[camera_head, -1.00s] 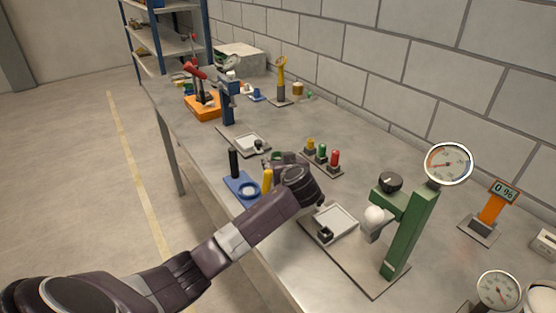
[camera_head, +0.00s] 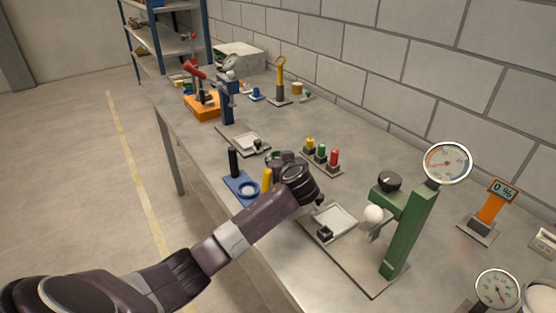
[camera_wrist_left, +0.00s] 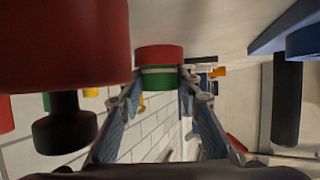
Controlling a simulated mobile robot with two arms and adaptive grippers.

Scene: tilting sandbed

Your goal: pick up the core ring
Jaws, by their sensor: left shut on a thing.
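My left gripper (camera_head: 276,157) is over the middle of the bench, beyond the blue stand. In the left wrist view its fingers (camera_wrist_left: 160,95) are shut on a short round piece, red with a pale band and a green part (camera_wrist_left: 158,76). This looks like the core ring; its hole is not visible. In the head view the held piece is mostly hidden by the gripper, so its height above the bench is unclear. My right gripper is not in view.
The blue stand (camera_head: 237,181) with a black post (camera_head: 233,162) and yellow post (camera_head: 267,178) is close to my left wrist. Red, green and yellow pegs stand just right of the gripper. A green gauge press (camera_head: 408,235) stands nearer, right. A pale tray (camera_head: 247,143) lies behind.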

